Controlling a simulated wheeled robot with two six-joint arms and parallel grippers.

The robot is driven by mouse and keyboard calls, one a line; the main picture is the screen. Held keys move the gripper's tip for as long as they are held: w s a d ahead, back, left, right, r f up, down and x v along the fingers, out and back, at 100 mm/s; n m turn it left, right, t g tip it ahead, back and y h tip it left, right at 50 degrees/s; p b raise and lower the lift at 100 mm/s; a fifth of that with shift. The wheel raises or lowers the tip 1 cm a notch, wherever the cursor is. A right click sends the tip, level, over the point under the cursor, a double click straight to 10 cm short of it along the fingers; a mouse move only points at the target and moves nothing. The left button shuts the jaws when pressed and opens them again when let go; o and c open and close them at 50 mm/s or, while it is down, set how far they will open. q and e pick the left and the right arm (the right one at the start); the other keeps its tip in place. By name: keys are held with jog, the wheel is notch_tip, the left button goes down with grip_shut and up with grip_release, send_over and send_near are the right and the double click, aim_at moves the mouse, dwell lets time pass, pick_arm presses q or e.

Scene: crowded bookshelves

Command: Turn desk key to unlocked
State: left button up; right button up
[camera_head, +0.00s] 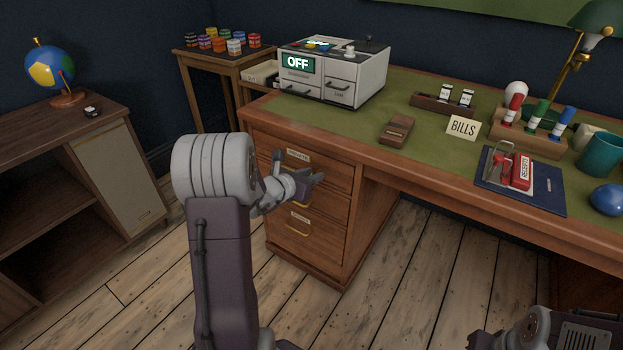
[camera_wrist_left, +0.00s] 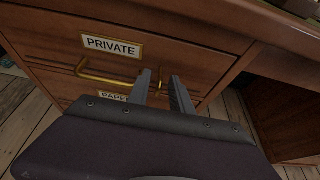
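The wooden desk (camera_head: 330,187) has a stack of drawers on its left side. In the left wrist view, the drawer labelled PRIVATE (camera_wrist_left: 113,46) is shut and has a brass bar handle (camera_wrist_left: 100,77). A small brass piece, likely the desk key (camera_wrist_left: 162,86), shows right of the handle, between my left fingertips as seen from the wrist. Its turn position is too small to tell. My left gripper (camera_head: 312,178) is in front of the drawers; it also shows in the left wrist view (camera_wrist_left: 162,80), fingers apart. I cannot tell whether they touch the key. My right arm shows at the lower right; its fingers are unclear.
The desktop holds a grey machine reading OFF (camera_head: 333,72), a wooden block (camera_head: 397,130), a BILLS card (camera_head: 463,127), a blue clipboard (camera_head: 540,191) and stamps. A cabinet with a globe (camera_head: 51,65) stands left. The wooden floor before the desk is clear.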

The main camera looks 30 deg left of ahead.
pick_arm(q)
grip_shut()
jog(key=shift+r+n+h+p, duration=0.15)
jog(key=shift+n+h+p, duration=0.15)
jog(key=shift+p, duration=0.55)
jog(key=n+h+p, duration=0.1)
jog(key=n+p, duration=0.1)
jog(key=n+h+p, duration=0.1)
jog(key=p, duration=0.2)
jog(key=n+h+p, duration=0.1)
jog(key=n+p, duration=0.1)
jog(key=p, duration=0.1)
jog(key=shift+a+n+h, duration=0.3)
jog(key=shift+a+h, duration=0.05)
jog(key=shift+h, duration=0.05)
jog(key=shift+n+t+h+p, duration=0.3)
jog(key=shift+n+t+p, duration=0.1)
jog(key=shift+n+p, duration=0.35)
jog(key=shift+w+a+f+n+t+h+p, duration=0.1)
jog(key=shift+f+n+t+h+p, duration=0.2)
jog(key=shift+n, duration=0.6)
jog(key=shift+s+f+n+t+h+p, duration=0.1)
jog(key=shift+n+t+h+p, duration=0.3)
jog(key=shift+n, duration=0.55)
jog(key=shift+w+a+f+n+t+h+p, duration=0.15)
jog(key=shift+n+h, duration=0.25)
jog(key=shift+n, duration=0.5)
